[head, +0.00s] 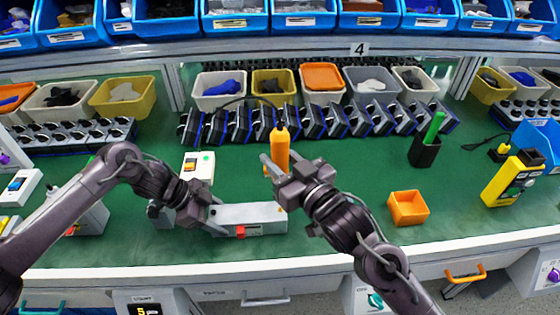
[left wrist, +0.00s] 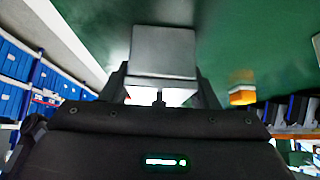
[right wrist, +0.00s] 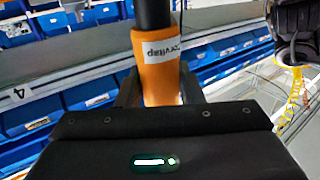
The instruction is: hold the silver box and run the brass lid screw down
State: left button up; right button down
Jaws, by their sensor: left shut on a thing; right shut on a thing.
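The silver box (head: 262,212) lies on the green bench top, with a small red part on its front side. My left gripper (head: 208,212) is shut on the box's left end; in the left wrist view its grey body (left wrist: 163,50) sits between the two fingers. My right gripper (head: 277,172) is shut on an orange screwdriver (head: 280,148), held upright above the box's right end. Its orange body with a white label (right wrist: 160,60) shows between the fingers in the right wrist view. The driver's tip and the brass lid screw are not visible.
A white switch box (head: 198,167) stands behind the silver box. An orange tray (head: 408,207), a black holder (head: 424,152) with a green stick and a yellow meter (head: 512,180) stand to the right. Dark blue-edged units and bins line the back. Bench between tray and holder is clear.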

pick_arm(q)
jog(key=o, duration=1.5)
